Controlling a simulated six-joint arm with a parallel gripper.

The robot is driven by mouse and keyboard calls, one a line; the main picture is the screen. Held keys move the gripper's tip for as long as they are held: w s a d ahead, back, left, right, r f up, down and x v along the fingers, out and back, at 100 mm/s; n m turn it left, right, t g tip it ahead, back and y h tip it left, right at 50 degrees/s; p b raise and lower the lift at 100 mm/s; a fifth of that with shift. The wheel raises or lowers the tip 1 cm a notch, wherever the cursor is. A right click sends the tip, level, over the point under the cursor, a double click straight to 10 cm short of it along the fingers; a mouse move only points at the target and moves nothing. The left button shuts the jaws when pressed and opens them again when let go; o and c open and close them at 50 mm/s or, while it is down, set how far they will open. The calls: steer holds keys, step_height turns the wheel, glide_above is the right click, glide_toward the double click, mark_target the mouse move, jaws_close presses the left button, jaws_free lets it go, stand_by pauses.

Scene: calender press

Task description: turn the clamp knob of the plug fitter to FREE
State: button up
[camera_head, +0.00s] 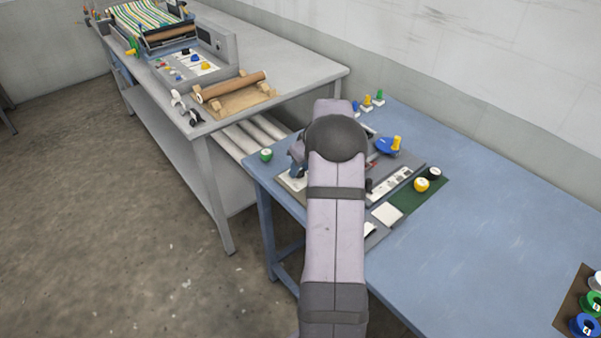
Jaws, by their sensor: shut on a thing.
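The plug fitter (392,184) seems to be the low device with white label panels on the blue table, and my arm covers much of it. A blue disc with a yellow upright handle (389,145) stands at its far right side. A green round knob with a pale face (266,155) shows at its left. I cannot tell which part is the clamp knob, nor read any FREE mark. My arm reaches over the fitter from the bottom of the picture. My gripper is hidden behind the arm, so its fingers and what they touch do not show.
Several small coloured pegs stand at the back edge. The calender press (172,45) is on the grey table. The blue table's right middle (480,240) is clear.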

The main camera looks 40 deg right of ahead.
stand_by(0.4)
steer(key=o, duration=1)
steer(key=shift+o, duration=0.2)
steer(key=b+v, duration=0.2)
steer(key=v, duration=0.5)
steer(key=shift+r, duration=0.2)
